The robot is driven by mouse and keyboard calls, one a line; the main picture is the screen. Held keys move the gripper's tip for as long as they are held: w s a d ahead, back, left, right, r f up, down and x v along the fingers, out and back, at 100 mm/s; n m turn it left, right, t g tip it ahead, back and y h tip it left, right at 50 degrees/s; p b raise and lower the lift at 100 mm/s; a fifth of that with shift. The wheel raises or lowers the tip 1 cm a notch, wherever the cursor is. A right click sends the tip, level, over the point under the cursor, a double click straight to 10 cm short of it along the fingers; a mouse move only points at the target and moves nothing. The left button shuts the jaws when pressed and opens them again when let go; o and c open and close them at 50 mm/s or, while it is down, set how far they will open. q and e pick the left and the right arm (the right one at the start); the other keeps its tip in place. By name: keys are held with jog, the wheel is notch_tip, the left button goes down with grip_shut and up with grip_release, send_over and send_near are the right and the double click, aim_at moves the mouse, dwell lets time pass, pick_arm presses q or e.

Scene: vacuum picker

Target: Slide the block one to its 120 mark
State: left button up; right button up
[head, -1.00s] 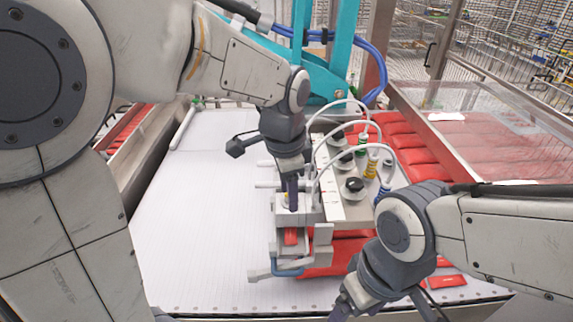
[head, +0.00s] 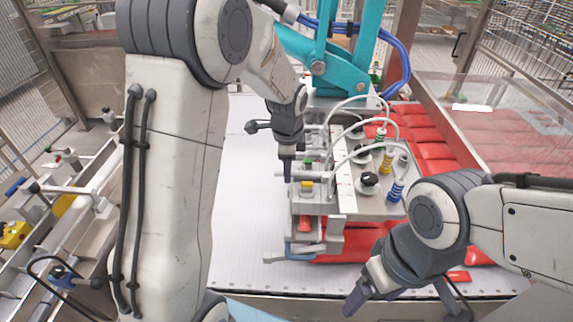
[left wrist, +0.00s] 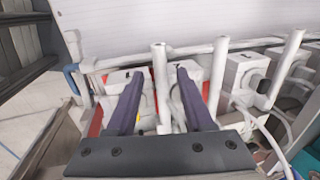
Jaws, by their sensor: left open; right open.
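Several pale sliding blocks sit along the frame of the vacuum picker. The nearest one (head: 309,206) has an orange and green top and a red part on its front. I cannot read which is block one. Beside it runs a pale scale strip (head: 343,190), its marks too small to read. My left gripper (head: 288,178) points down at the left edge of the nearest block. In the left wrist view its two dark fingers (left wrist: 158,80) are apart, with a pale upright rod (left wrist: 161,88) between them, closed on nothing. My right gripper (head: 408,308) is open and empty at the front.
Red packs (head: 432,150) lie under and right of the picker. White hoses (head: 350,104) arch over its suction cups. A teal arm (head: 335,75) stands behind. The white conveyor surface (head: 250,220) left of the picker is clear. A metal side rail (head: 480,145) bounds the right.

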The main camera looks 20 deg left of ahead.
pick_arm(q)
jog(key=shift+f, duration=0.3)
grip_shut()
dwell(1.3)
